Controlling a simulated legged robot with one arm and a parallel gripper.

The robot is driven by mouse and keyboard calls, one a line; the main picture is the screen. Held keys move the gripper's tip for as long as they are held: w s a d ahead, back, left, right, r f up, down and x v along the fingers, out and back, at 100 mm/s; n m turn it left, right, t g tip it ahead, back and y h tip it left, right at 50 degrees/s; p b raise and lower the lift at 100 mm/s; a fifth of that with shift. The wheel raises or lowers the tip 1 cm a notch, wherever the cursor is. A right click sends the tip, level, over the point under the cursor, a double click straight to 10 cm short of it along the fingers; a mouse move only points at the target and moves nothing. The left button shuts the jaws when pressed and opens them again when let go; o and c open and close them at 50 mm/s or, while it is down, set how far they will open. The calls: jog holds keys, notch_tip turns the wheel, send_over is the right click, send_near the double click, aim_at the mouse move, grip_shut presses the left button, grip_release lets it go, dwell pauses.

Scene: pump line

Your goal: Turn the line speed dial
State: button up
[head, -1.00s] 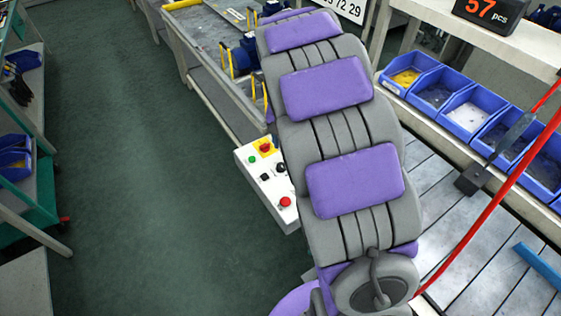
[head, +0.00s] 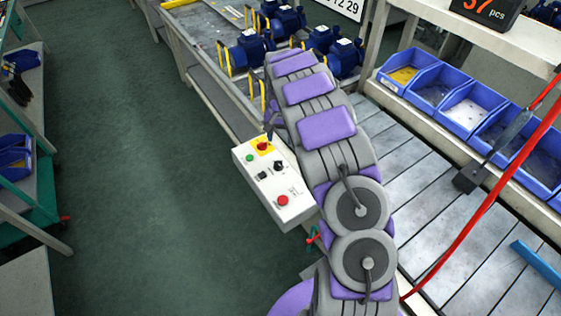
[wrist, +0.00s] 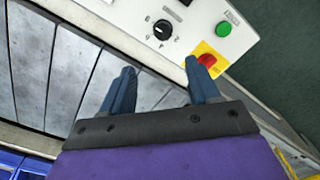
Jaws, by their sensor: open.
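The line speed dial (wrist: 162,30) is a black round knob with a printed scale on the white control box (wrist: 120,8). In the head view the dial (head: 279,166) is on the right side of the box (head: 275,187). My gripper (wrist: 160,66) is open and empty. Its two blue-grey fingers are apart and point toward the box, with the dial just beyond the gap between them. I see no contact with the dial. In the head view the gripper is mostly hidden behind my arm; a dark finger shows above the box's far end.
A red button on a yellow plate (wrist: 207,60) lies close to the right fingertip in the wrist view, beside a green button (wrist: 223,28). The box also carries another red button (head: 283,200). Blue pumps (head: 250,50) stand behind. Blue bins (head: 440,85) line the right.

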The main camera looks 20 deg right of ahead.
jog(key=b, duration=0.1)
send_over(278, 163)
jog(key=f, duration=0.7)
jog(key=shift+s+a, duration=0.1)
jog(key=shift+a, duration=0.3)
jog(key=f, duration=0.2)
jog(key=d+f+b, duration=0.1)
jog(key=f, duration=0.3)
jog(key=shift+d, duration=0.25)
jog(key=shift+a+f, duration=0.15)
jog(key=shift+f, duration=0.05)
jog(key=shift+a, duration=0.4)
jog(key=shift+d+f, duration=0.1)
jog(key=shift+d, duration=0.3)
jog(key=c, duration=0.6)
jog(key=shift+a, duration=0.2)
jog(key=c, duration=0.4)
jog(key=shift+c, duration=0.2)
